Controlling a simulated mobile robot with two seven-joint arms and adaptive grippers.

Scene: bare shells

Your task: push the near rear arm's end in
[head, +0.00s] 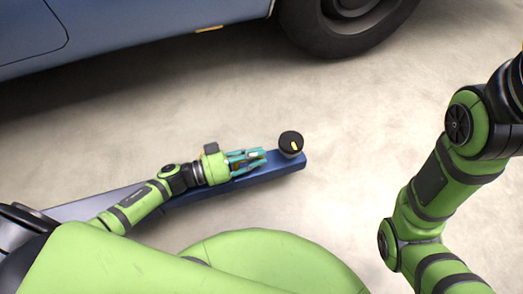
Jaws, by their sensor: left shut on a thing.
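The near rear arm (288,165) is a long, low blue beam lying just above the floor, with a grey stretch towards the left. Its end is at the right and carries a round black pad (290,141) with a small yellow mark. My left gripper (256,157), with teal fingers, lies over the beam just left of the pad. It is shut on part of the arm near its end; the fingers hide the exact contact. The pad stands apart from the fingertips. My right arm is at the right, and its gripper is out of view.
A blue car (130,35) stands across the top, with a dark tyre (335,45) at the upper middle, beyond the pad. The pale concrete floor (370,130) is clear between the beam's end and my right arm.

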